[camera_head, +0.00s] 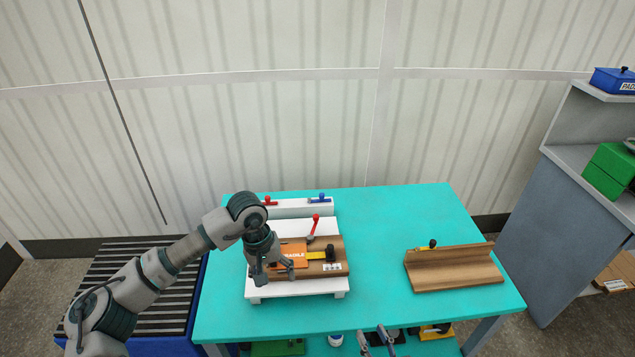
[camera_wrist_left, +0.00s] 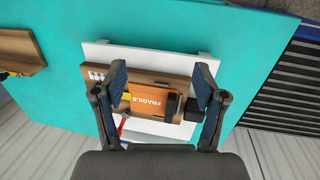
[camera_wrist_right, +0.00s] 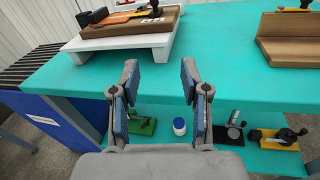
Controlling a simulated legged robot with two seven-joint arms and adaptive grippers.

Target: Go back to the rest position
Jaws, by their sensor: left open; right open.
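My left gripper (camera_head: 271,274) is above the white stand on the turquoise table, over a wooden board (camera_head: 337,254) with an orange FRAGILE piece (camera_head: 294,251). In the left wrist view my left gripper (camera_wrist_left: 163,82) is open, its fingers on either side of the orange piece (camera_wrist_left: 146,101); I cannot tell if they touch it. My right gripper (camera_head: 378,335) is low at the front edge of the table. In the right wrist view my right gripper (camera_wrist_right: 160,75) is open with nothing between its fingers.
The white stand (camera_head: 290,288) carries a red-handled clamp (camera_head: 314,224). A wooden angled holder (camera_head: 455,272) stands on the right of the turquoise table (camera_head: 390,225). The lower shelf holds a white bottle (camera_wrist_right: 179,126) and several tools. A black slatted surface (camera_head: 130,275) is at left, a grey shelf unit (camera_head: 580,200) at right.

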